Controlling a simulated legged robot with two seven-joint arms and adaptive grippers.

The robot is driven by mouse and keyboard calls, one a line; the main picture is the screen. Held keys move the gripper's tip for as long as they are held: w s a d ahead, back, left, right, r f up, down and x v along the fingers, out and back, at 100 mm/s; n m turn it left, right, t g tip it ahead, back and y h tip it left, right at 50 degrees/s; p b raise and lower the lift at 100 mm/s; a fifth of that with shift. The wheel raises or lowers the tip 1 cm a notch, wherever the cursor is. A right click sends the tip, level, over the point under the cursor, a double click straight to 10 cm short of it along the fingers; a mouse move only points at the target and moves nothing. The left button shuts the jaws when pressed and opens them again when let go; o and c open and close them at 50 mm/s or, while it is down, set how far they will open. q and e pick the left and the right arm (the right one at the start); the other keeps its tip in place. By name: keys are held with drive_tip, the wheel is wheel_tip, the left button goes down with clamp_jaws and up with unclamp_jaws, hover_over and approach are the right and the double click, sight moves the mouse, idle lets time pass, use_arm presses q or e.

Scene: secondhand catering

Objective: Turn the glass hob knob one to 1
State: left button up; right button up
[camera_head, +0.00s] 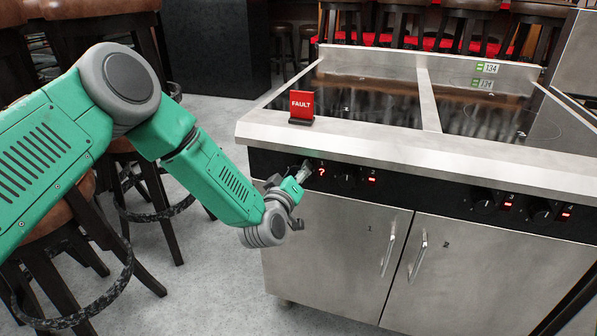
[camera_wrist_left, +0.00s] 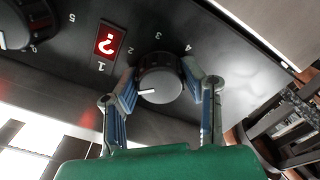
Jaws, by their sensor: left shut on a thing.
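The glass hob (camera_head: 352,105) is set into a steel range. In the left wrist view, which is turned over, a round dark knob (camera_wrist_left: 160,80) sits between the two fingers of my left gripper (camera_wrist_left: 167,88). The gripper is shut on it. The knob's white pointer line points to the left in that view. Digits 2, 3 and 4 show around it, and a 1 sits beside a lit red question-mark display (camera_wrist_left: 109,40). In the head view my left gripper (camera_head: 300,173) is at the leftmost front knob and largely hides it. My right gripper is out of view.
A red FAULT sign (camera_head: 301,106) stands on the worktop above the knob. Further knobs (camera_head: 484,206) and red displays line the black front panel. Cupboard doors (camera_head: 335,245) with upright handles are below. Bar stools (camera_head: 60,270) stand at the left.

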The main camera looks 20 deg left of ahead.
use_arm(q)
drive_tip(key=shift+a, duration=0.15)
drive_tip(key=o, duration=1.1)
drive_tip(key=shift+w, duration=0.1)
drive_tip(key=shift+o, duration=0.2)
drive_tip(key=shift+s, duration=0.3)
drive_tip(key=s, duration=1.1)
drive_tip(key=shift+s+a+f, duration=0.15)
drive_tip(key=shift+a, duration=0.05)
